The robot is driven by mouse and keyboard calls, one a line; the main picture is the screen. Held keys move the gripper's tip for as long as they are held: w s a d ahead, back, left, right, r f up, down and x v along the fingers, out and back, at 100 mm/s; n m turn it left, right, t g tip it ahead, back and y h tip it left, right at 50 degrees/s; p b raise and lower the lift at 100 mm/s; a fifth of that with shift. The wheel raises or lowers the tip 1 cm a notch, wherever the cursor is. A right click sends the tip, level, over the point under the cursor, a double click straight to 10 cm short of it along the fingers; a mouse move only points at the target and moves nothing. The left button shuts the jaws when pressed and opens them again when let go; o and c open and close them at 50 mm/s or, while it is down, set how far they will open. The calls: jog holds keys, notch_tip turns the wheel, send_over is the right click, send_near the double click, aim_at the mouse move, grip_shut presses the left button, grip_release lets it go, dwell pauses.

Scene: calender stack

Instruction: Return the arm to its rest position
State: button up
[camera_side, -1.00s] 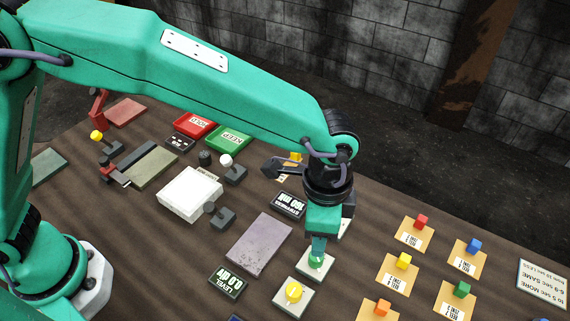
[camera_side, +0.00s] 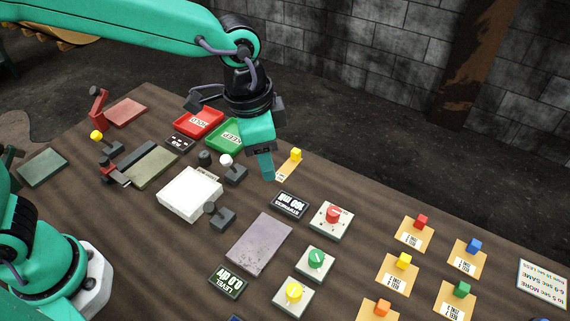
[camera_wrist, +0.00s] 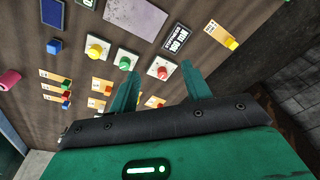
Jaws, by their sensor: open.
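My gripper (camera_side: 266,172) is raised above the table (camera_side: 150,225), near the green KEEP tray (camera_side: 226,136) and a yellow cube (camera_side: 296,154) on a tan card. In the wrist view my gripper (camera_wrist: 160,84) shows two green fingers spread apart with nothing between them. My teal arm reaches in from the upper left of the side view.
A red tray (camera_side: 198,122) stands beside the green one. A white block (camera_side: 188,194), dark levers and small displays fill the table's middle. Several tan cards with coloured cubes, including a blue cube (camera_side: 474,244), lie at the right. Open space lies above the table.

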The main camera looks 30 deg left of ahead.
jog(key=s+a+r+n+t, duration=0.1)
jog(key=s+a+n, duration=0.2)
jog(key=a, duration=0.5)
jog(key=s+a+r+n+t, duration=0.1)
jog(key=s+a+r+n, duration=0.1)
jog(key=s+a, duration=0.3)
jog(key=s+a+r+n+t+y, duration=0.1)
jog(key=s+a+n, duration=0.3)
jog(key=a, duration=0.7)
jog(key=shift+r+t, duration=0.6)
jog(key=shift+r, duration=0.05)
jog(key=shift+a, duration=0.1)
dwell(2.0)
